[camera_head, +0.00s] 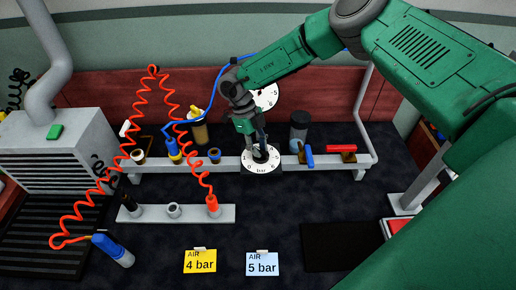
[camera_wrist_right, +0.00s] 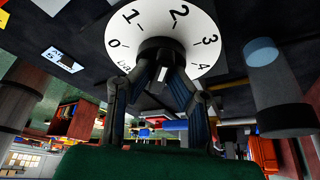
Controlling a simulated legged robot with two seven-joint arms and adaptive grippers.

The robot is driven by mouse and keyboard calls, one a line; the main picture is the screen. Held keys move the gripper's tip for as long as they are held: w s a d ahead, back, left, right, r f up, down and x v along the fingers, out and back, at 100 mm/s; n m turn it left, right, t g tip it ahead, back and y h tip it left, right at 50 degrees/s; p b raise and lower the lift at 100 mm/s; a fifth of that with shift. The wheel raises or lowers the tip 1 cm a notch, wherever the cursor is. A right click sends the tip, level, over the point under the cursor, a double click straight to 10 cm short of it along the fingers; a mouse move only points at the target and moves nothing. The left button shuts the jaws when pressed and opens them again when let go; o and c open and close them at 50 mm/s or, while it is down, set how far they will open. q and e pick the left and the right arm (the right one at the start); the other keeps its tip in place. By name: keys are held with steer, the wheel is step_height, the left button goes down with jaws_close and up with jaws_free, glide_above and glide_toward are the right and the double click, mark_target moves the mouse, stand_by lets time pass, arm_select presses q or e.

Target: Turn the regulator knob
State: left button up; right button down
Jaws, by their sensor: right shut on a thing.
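The regulator's white dial (camera_head: 250,166) is numbered in bar and sits on the grey pipe rail. It fills the top of the right wrist view (camera_wrist_right: 205,50). The dark regulator knob (camera_wrist_right: 160,48) stands at the dial's centre. My right gripper (camera_head: 261,150) reaches down from above onto the knob. In the right wrist view its fingers (camera_wrist_right: 160,72) are on either side of the knob and shut on it. The fingers partly hide the knob, and its pointer setting is not clear. My left gripper is not in view.
A round white gauge (camera_head: 267,98) stands behind the gripper. A yellow "4 bar" card (camera_head: 200,262) and a light blue "5 bar" card (camera_head: 262,264) lie in front. A blue-handled valve (camera_head: 309,157) is close right of the dial. A coiled red hose (camera_head: 137,112) hangs left.

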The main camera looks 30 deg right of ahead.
steer(key=shift+d+m, duration=0.1)
steer(key=shift+m, duration=0.3)
steer(key=c, duration=1.5)
jaws_free()
steer(key=shift+c, duration=0.2)
steer(key=d+v, duration=0.1)
steer(key=v, duration=1)
steer(key=shift+w+a+r, duration=0.25)
steer(key=shift+a+r, duration=0.05)
steer(key=shift+r, duration=0.1)
